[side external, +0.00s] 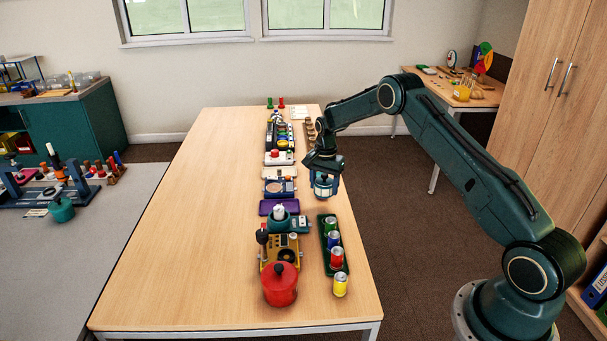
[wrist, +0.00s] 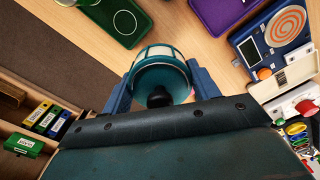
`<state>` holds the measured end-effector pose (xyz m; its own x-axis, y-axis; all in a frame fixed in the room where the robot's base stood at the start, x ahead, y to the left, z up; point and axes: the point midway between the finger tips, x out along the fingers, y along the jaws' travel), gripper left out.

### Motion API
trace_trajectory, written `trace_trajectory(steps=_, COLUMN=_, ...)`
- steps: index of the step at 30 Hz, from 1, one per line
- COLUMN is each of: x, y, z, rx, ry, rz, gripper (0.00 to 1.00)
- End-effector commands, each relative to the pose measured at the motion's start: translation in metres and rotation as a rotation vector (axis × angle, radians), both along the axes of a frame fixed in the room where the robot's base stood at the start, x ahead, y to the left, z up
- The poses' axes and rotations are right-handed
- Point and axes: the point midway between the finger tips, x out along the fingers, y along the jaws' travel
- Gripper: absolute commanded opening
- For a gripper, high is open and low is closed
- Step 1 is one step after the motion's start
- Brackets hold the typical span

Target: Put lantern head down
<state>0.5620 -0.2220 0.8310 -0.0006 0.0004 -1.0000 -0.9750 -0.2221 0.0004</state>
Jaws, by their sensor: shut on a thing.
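My gripper (side external: 323,170) is shut on the lantern head (side external: 323,188), a teal-capped piece with a pale, cage-like body. It hangs upright below my gripper at the table's right edge; I cannot tell the gap beneath it. In the wrist view the lantern head (wrist: 160,72) sits between the two blue fingers, its teal rim and dark knob facing the camera. A blue device with a round target pattern (side external: 280,187) is just left of it. A teal piece with a white top (side external: 281,216) stands nearer the camera.
A green tray (side external: 321,243) holds several coloured cans along the right edge, with a yellow can (side external: 340,285) in front. A purple tray (side external: 266,207), a yellow device (side external: 286,247) and a red pot (side external: 280,287) stand nearby. The table's left half (side external: 190,230) is clear.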

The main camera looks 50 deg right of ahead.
Motion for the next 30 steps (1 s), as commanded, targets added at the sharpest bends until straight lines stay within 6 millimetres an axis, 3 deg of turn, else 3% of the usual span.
trace_trajectory(steps=4, x=0.0, y=0.0, z=-0.017, rx=0.0, ry=0.0, rz=0.0, gripper=0.37)
trace_trajectory(steps=14, x=0.0, y=0.0, z=-0.024, rx=0.0, ry=-0.001, rz=0.0, gripper=0.37)
trace_trajectory(steps=24, x=0.0, y=0.0, z=-0.059, rx=0.0, ry=0.0, rz=0.0, gripper=0.37)
trace_trajectory(steps=30, x=0.0, y=0.0, z=-0.064, rx=-0.001, ry=-0.001, rz=0.0, gripper=0.37)
